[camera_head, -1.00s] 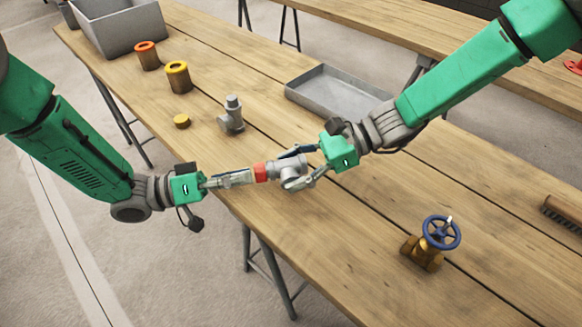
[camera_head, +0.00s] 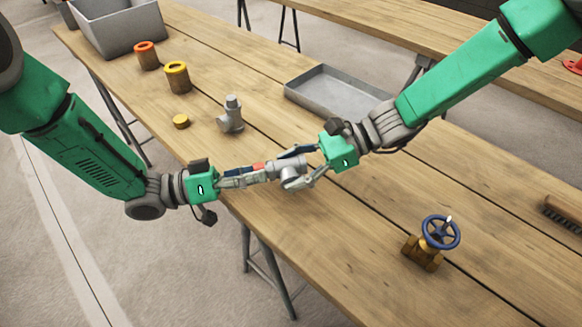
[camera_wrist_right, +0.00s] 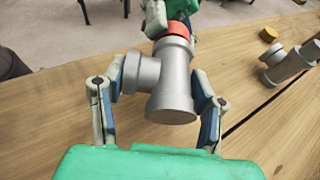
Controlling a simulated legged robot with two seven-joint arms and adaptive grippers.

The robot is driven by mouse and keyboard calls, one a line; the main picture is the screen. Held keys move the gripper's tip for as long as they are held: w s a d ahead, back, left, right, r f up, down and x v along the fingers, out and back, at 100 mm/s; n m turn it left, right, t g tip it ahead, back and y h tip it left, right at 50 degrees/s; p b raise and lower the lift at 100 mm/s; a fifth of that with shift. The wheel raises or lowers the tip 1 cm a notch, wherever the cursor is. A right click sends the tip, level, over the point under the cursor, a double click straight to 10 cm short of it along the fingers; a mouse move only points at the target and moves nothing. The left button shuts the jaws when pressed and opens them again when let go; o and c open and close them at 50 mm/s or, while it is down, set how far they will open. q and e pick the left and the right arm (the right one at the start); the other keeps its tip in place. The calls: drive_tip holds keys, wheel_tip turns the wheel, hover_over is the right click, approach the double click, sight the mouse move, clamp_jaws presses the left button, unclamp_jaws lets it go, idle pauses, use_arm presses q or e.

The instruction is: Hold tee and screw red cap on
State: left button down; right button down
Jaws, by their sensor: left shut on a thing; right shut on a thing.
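My right gripper (camera_head: 306,168) is shut on a grey metal tee (camera_head: 291,173) above the table. In the right wrist view the tee (camera_wrist_right: 172,84) sits between the two fingers (camera_wrist_right: 160,103), with one branch toward the left finger. My left gripper (camera_head: 256,173) is shut on the red cap (camera_head: 258,167), which is mostly hidden by its fingers. In the right wrist view the red cap (camera_wrist_right: 177,29) is at the far end of the tee, in line with it and apparently touching. How far the cap is threaded cannot be told.
Another grey fitting (camera_head: 231,114) stands on the wooden table (camera_head: 330,230), near a yellow cap (camera_head: 181,121). Two tins (camera_head: 178,77) and a grey bin (camera_head: 118,25) stand farther back. An empty grey tray (camera_head: 335,90), a brass valve (camera_head: 423,252) and a brush (camera_head: 563,213) are also there.

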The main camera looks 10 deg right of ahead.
use_arm(q)
drive_tip(key=m, duration=0.4)
drive_tip(key=shift+w+a+f, duration=0.1)
drive_tip(key=c, duration=1.1)
unclamp_jaws()
drive_tip(key=shift+o, duration=0.2)
drive_tip(key=shift+s+a, duration=0.15)
drive_tip(key=shift+a, duration=1)
drive_tip(key=shift+s+a, duration=0.15)
drive_tip(key=shift+a, duration=0.95)
drive_tip(key=shift+c, duration=0.6)
